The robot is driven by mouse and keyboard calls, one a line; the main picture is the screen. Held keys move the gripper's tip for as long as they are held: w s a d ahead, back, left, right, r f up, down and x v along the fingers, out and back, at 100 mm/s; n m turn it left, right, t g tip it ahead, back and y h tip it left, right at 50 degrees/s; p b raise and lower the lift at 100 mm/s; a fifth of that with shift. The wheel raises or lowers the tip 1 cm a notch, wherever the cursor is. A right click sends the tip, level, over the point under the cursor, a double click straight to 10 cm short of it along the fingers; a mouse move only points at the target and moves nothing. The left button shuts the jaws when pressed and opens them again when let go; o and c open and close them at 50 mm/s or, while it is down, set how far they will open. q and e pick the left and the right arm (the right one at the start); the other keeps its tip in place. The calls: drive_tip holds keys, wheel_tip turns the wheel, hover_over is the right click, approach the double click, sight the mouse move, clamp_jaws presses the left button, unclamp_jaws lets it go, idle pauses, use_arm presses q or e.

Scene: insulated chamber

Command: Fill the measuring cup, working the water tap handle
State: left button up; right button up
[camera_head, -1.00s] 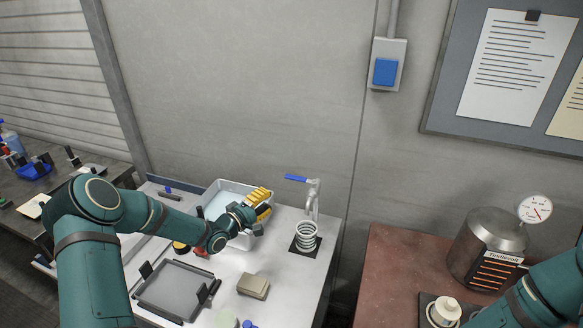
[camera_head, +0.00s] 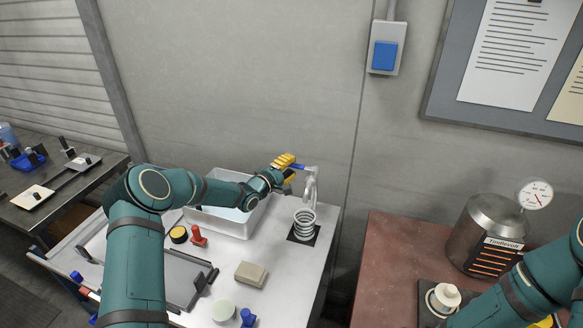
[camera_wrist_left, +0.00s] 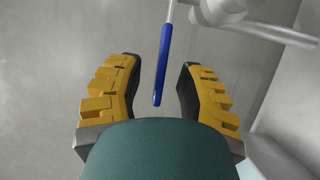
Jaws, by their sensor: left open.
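The water tap (camera_head: 311,188) is a grey metal spout at the back right of the white worktop. Its blue lever handle (camera_head: 300,167) points left; in the left wrist view the handle (camera_wrist_left: 162,65) hangs between my finger pads. My left gripper (camera_head: 290,168) is open, with one yellow finger on each side of the handle and gaps visible on both sides. A pale ringed vessel (camera_head: 304,226), seemingly the measuring cup, stands upright on a dark square under the spout; its water level cannot be made out. Of my right gripper only a yellow sliver (camera_head: 545,322) shows at the bottom edge.
A white basin (camera_head: 222,226) lies under my left forearm. A tan block (camera_head: 251,274), a red-handled item (camera_head: 198,236) and a grey tray (camera_head: 180,277) are on the worktop. A metal pot with a gauge (camera_head: 490,232) stands on the red-brown table at right, across a gap.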

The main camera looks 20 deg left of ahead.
use_arm(q)
drive_tip(key=shift+w+d, duration=0.2)
drive_tip(key=shift+w, duration=0.4)
use_arm(e)
drive_tip(key=shift+f, duration=0.1)
use_arm(q)
clamp_jaws()
